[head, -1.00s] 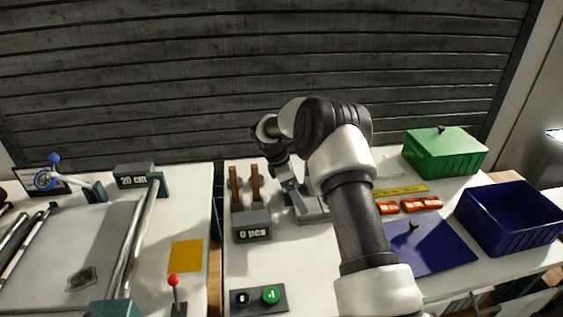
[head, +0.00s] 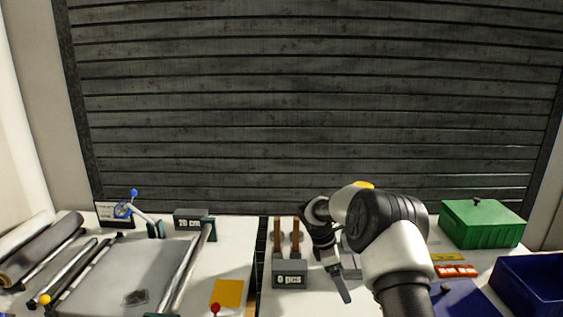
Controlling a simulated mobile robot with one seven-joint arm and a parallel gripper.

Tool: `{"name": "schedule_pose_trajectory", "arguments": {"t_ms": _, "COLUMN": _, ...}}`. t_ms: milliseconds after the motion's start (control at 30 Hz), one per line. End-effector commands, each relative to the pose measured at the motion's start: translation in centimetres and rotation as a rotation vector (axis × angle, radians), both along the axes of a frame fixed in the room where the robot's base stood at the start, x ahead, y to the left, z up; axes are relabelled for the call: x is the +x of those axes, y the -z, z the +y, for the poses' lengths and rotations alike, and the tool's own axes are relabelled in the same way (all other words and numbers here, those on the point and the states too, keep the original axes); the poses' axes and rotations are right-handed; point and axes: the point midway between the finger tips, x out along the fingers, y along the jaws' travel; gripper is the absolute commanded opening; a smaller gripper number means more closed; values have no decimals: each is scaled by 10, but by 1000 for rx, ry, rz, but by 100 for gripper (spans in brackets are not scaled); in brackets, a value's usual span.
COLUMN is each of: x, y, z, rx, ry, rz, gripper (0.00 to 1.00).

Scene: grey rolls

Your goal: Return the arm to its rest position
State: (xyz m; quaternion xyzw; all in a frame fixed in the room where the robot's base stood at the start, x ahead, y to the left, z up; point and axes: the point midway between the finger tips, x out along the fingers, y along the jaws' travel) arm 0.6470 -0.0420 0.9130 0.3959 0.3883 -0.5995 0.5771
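My arm, white and black, rises from the lower right and bends over at the elbow. Its wrist hangs down over the right-hand table (head: 385,295). My gripper (head: 341,288) is small and dark and points down, just right of the grey "0 pcs" counter box (head: 290,267). A grey metal piece stands close by it, partly hidden behind the arm. I cannot make out whether the fingers are apart, and I see nothing held in them.
A green lidded box (head: 483,224) and an open blue bin (head: 530,282) stand right of the arm, with red pieces (head: 456,271) before the box. The left table holds a grey plate (head: 135,270), grey rolls (head: 40,250) and a "20 cm" display (head: 190,219).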

Motion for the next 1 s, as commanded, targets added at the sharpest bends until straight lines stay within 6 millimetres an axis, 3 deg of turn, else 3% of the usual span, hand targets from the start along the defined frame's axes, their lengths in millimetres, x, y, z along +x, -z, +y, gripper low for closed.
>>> {"name": "schedule_pose_trajectory", "arguments": {"t_ms": 33, "x": -1, "y": -27, "z": 2, "rx": 4, "ry": 23, "rz": -30, "gripper": 90}}
{"name": "schedule_pose_trajectory", "arguments": {"t_ms": 267, "x": -23, "y": -103, "z": 9, "rx": 28, "ry": 149, "rz": -132, "gripper": 90}}
{"name": "schedule_pose_trajectory", "arguments": {"t_ms": 467, "x": -63, "y": -187, "z": 14, "rx": 71, "ry": 316, "rz": -256, "gripper": 90}}
{"name": "schedule_pose_trajectory", "arguments": {"t_ms": 600, "x": -114, "y": -251, "z": 16, "rx": 128, "ry": 490, "rz": -367, "gripper": 90}}
{"name": "schedule_pose_trajectory", "arguments": {"t_ms": 700, "x": -155, "y": -288, "z": 18, "rx": 182, "ry": 627, "rz": -445, "gripper": 90}}
{"name": "schedule_pose_trajectory", "arguments": {"t_ms": 833, "x": -212, "y": -324, "z": 20, "rx": 269, "ry": 812, "rz": -537, "gripper": 90}}
{"name": "schedule_pose_trajectory", "arguments": {"t_ms": 1000, "x": -286, "y": -349, "z": 26, "rx": 412, "ry": 1062, "rz": -636, "gripper": 90}}
